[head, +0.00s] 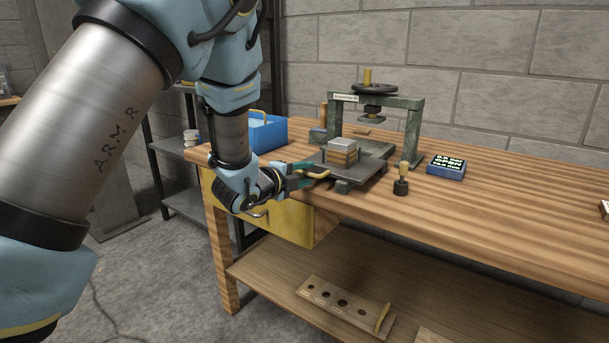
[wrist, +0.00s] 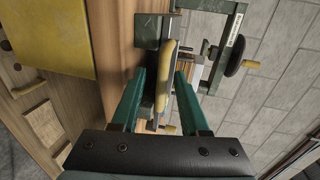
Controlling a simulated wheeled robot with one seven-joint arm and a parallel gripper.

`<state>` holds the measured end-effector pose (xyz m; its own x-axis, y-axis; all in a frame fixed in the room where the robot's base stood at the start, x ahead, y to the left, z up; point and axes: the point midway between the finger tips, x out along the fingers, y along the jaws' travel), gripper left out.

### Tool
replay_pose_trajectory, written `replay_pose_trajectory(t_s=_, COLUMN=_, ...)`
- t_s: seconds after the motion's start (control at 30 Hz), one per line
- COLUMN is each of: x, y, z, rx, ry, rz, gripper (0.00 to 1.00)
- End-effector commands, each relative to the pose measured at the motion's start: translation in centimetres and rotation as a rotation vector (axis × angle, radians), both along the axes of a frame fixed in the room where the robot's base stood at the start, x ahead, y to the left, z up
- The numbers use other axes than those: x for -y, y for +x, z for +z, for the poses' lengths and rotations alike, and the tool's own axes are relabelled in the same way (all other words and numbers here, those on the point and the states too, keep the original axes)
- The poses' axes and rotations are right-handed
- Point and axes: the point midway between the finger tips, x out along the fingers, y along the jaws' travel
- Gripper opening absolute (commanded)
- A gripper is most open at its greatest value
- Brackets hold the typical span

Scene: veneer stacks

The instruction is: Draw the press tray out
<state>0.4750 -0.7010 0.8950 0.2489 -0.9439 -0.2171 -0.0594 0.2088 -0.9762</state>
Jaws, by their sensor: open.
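The press (head: 376,120) is a green frame with a dark handwheel on the workbench. Its flat grey press tray (head: 346,168) lies toward the bench's front edge and carries a stack of veneers (head: 342,151) with a grey block on top. A yellow handle (head: 319,174) is on the tray's near-left side. My gripper (head: 305,174) is at this handle. In the wrist view my gripper (wrist: 161,78) has its two green fingers apart, with the yellow handle (wrist: 165,76) between them. I cannot tell whether a finger touches the handle.
A blue bin (head: 268,134) stands left of the press. A yellow drawer front (head: 270,211) is below the bench edge. The bench's right side is mostly clear.

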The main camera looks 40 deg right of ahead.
Motion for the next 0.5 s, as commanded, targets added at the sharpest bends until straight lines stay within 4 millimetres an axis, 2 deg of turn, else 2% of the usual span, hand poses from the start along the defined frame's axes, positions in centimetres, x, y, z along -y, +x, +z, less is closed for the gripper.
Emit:
replay_pose_trajectory(t_s=0.27, x=-0.5, y=-0.1, z=0.2, rx=0.001, ry=-0.003, rz=0.000, gripper=0.45)
replay_pose_trajectory(t_s=0.37, x=-1.7, y=-0.4, z=0.4, rx=0.000, ry=-0.002, rz=0.001, gripper=0.45)
replay_pose_trajectory(t_s=0.5, x=-4.4, y=-1.1, z=1.0, rx=0.000, ry=-0.003, rz=0.001, gripper=0.45)
